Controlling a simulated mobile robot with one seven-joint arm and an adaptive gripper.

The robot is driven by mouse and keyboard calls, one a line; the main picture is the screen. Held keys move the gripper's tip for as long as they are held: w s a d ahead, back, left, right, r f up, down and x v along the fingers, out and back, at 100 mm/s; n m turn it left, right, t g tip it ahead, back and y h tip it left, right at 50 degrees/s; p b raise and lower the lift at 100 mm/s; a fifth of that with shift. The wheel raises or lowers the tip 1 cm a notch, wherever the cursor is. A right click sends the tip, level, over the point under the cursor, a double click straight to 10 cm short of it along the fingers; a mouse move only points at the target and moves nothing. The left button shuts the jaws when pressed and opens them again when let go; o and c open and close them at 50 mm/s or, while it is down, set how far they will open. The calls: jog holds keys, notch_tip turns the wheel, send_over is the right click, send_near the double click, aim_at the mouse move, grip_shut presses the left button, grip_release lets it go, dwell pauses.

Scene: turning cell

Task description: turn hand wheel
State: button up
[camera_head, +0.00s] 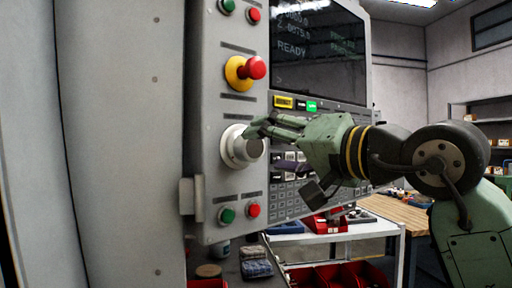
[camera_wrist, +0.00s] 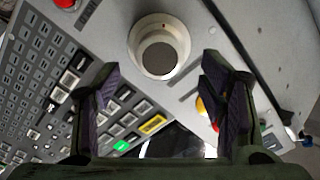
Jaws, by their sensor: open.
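The hand wheel (camera_head: 240,147) is a round whitish knob on the grey control panel's narrow side strip. In the wrist view the hand wheel (camera_wrist: 159,46) is a pale ring with a grey centre, ahead of and between the fingers. My gripper (camera_head: 262,130) comes from the right, with its fingertips close to the wheel's face. In the wrist view my gripper (camera_wrist: 165,100) is open, with purple-padded fingers spread apart and nothing between them. I cannot tell whether a fingertip touches the wheel.
A red emergency button on a yellow base (camera_head: 243,72) sits above the wheel. Green (camera_head: 226,215) and red (camera_head: 254,210) buttons sit below. A screen (camera_head: 318,48) and keypad (camera_head: 290,195) lie to the right. A bench with red bins (camera_head: 326,222) stands behind.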

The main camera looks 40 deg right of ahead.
jog(key=s, duration=0.6)
dwell(0.4)
